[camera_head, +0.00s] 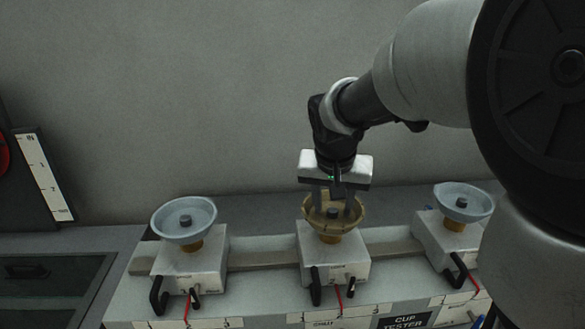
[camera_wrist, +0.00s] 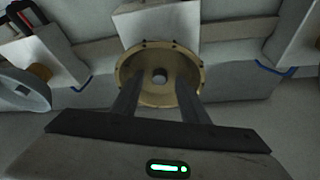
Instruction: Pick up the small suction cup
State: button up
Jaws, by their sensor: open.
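Three cups stand on white blocks in a row. The left one is a wide pale blue-grey cup (camera_head: 172,232), the middle one a tan cup (camera_head: 333,229), and the right one a pale blue-grey cup (camera_head: 463,213); which is the task's small suction cup I cannot tell for sure. My gripper (camera_head: 333,208) points down over the middle cup, its two fingers apart, one on either side of the cup's dark central stud. In the wrist view the tan cup (camera_wrist: 158,55) lies between and beyond the fingertips (camera_wrist: 159,90). Whether they touch it cannot be told.
The blocks sit on a grey bench (camera_head: 265,287) marked "CUP TESTER", with black handles and red parts at their fronts. A plain wall rises behind. A dark tray (camera_head: 50,290) lies at left. My arm covers the right side.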

jog(key=shift+f, duration=0.1)
grip_shut()
notch_tip(320, 180, up, 10)
notch_tip(320, 180, up, 5)
jog(key=p, duration=0.5)
send_over(332, 212)
dwell(0.7)
